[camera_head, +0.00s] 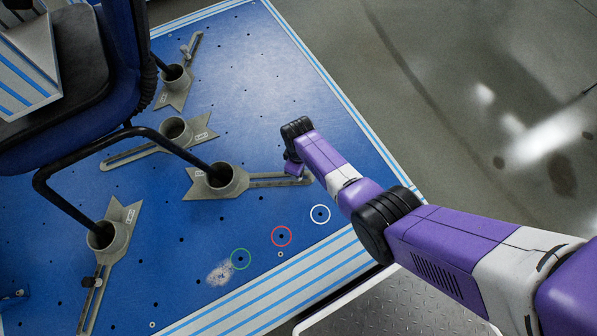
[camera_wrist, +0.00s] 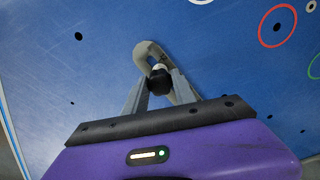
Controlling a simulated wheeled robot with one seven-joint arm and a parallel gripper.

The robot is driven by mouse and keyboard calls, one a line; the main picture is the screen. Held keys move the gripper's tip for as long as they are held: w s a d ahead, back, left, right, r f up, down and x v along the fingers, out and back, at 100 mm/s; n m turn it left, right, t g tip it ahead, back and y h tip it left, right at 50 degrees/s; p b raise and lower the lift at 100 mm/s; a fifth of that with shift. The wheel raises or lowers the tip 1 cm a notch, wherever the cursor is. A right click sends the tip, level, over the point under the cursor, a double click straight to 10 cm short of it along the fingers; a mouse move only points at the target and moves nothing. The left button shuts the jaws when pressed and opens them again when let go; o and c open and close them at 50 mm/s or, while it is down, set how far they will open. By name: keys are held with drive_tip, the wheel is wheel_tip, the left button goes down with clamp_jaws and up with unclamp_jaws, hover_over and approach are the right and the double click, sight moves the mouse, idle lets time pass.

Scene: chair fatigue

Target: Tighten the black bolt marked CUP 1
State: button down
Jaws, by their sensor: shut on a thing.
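In the head view, the arm's purple end reaches the outer end of the slotted grey bracket (camera_head: 268,180) that extends from the front-right cup (camera_head: 222,180). My gripper (camera_head: 293,168) is low there, largely hidden by its own wrist. In the wrist view, my gripper (camera_wrist: 160,76) is shut on a black bolt (camera_wrist: 158,86) with a pale top, inside the rounded end of the grey bracket (camera_wrist: 143,53). The bolt is hidden in the head view. The small cup labels are too small to read, so I cannot tell which is CUP 1.
A chair's black tube legs (camera_head: 50,190) stand in several grey cups on the blue platform (camera_head: 260,90). Another black knob (camera_head: 91,282) sits on the front-left bracket. Green (camera_head: 241,259), red (camera_head: 281,236) and white (camera_head: 320,214) rings mark clear platform near the striped edge.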

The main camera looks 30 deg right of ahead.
drive_tip(key=m, duration=0.3)
drive_tip(key=shift+m, duration=0.4)
drive_tip(key=m, duration=0.3)
drive_tip(key=shift+m, duration=0.3)
drive_tip(key=c, duration=1)
unclamp_jaws()
drive_tip(key=shift+c, duration=0.2)
